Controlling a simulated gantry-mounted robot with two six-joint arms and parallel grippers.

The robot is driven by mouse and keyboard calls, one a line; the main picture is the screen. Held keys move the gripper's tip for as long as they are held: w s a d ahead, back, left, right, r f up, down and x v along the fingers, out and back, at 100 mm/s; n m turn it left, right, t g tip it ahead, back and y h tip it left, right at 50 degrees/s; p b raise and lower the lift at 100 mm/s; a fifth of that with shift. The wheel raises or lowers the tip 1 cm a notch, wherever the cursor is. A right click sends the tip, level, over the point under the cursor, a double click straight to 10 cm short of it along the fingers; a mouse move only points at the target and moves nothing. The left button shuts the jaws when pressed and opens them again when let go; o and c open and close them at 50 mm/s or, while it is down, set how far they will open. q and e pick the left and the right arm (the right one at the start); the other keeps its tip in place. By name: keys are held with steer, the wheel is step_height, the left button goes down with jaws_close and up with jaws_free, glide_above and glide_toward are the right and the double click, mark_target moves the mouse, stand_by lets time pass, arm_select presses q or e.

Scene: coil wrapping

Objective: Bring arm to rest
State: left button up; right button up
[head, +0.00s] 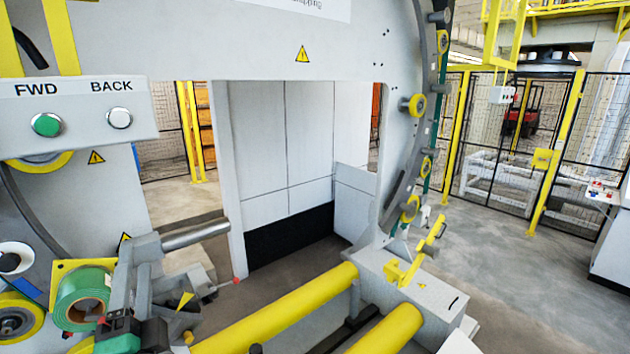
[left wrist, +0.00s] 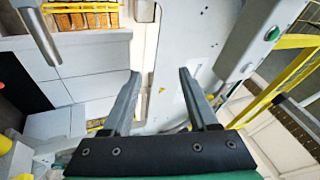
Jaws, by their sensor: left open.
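My left gripper (head: 134,270) is at the lower left of the head view, its two grey fingers pointing up, in front of the wrapping machine's white frame and beside a roll of green tape (head: 82,299). In the left wrist view its fingers (left wrist: 158,76) stand apart with nothing between them. My right gripper is in neither view. The button box (head: 75,112) above the left gripper carries a green FWD button (head: 47,124) and a white BACK button (head: 119,118). In the left wrist view a green button (left wrist: 272,34) shows at the upper right.
The machine's big ring (head: 433,100) with yellow rollers curves at the right. Yellow roller bars (head: 275,310) lie low in front. A metal rod (head: 196,235) juts out just right of the gripper. Mesh fencing (head: 505,115) stands behind, with open floor (head: 500,245) at the right.

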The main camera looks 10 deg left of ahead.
arm_select(q)
steer(key=s+d+r+n+t+h, duration=0.4)
steer(key=d+r+h, duration=0.3)
steer(key=r, duration=0.3)
steer(key=s+d+r+n+t+h, duration=0.4)
steer(key=s+d+r+h, duration=0.3)
steer(key=r, duration=0.3)
steer(key=shift+d+r+n+t+h, duration=0.3)
steer(key=shift+d+n+t+h, duration=0.15)
steer(key=shift+d, duration=0.25)
